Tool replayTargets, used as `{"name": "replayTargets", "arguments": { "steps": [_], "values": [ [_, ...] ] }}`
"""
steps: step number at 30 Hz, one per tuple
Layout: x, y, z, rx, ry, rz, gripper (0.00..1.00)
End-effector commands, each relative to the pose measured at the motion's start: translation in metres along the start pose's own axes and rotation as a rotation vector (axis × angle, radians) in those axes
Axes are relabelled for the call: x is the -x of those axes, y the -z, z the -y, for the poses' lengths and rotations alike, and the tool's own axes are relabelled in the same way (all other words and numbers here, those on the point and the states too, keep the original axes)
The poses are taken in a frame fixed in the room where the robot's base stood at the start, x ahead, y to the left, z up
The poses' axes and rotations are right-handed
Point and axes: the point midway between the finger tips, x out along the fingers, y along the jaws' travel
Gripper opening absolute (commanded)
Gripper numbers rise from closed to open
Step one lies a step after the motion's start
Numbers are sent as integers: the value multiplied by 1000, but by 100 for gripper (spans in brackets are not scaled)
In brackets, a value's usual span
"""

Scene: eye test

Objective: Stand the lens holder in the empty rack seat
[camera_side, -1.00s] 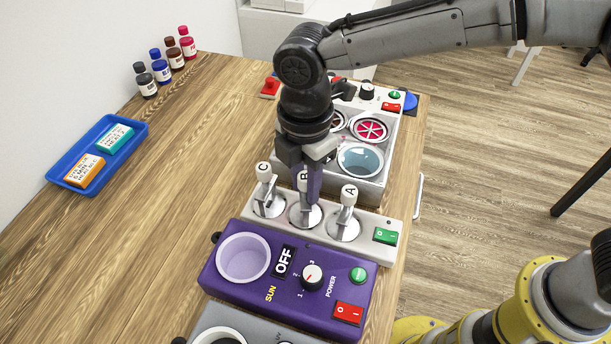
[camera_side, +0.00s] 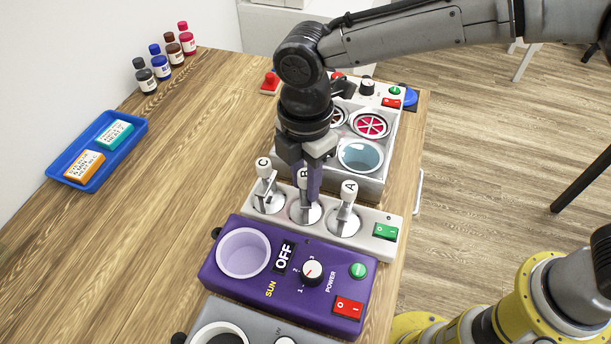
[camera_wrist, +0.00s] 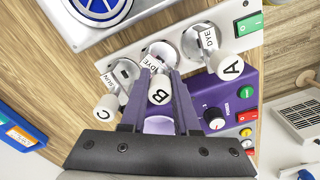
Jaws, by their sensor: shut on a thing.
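A lens holder with a white knob marked B (camera_wrist: 158,92) is between the purple fingers of my gripper (camera_side: 308,182), which are shut on it. It stands upright at the middle seat of the white rack (camera_side: 385,216), between holder C (camera_side: 263,166) on the left and holder A (camera_side: 349,188) on the right. The wrist view shows my fingers (camera_wrist: 157,82) on either side of knob B. Its round lens (camera_side: 306,214) lies at the seat. I cannot tell whether it rests fully down. Holders A and C both stand in the outer seats.
A purple SUN unit (camera_side: 335,275) reading OFF stands in front of the rack. Behind the rack is a white unit (camera_side: 372,188) with round openings. A blue tray (camera_side: 77,184) with two boxes and several bottles (camera_side: 162,72) are at the left.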

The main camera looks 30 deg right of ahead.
Motion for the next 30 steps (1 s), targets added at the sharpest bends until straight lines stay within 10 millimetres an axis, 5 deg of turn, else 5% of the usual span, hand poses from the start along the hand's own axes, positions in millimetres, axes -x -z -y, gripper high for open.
{"name": "replayTargets", "arguments": {
  "steps": [4,5,10,17,20,30],
  "values": [
    [-2,0,0,0,0,0,0],
    [-2,0,0,0,0,0,33],
    [-2,0,0,0,0,0,64],
    [-2,0,0,0,0,0,66],
    [-2,0,0,0,0,0,84],
    [0,0,0,0,0,0,85]
  ]
}}
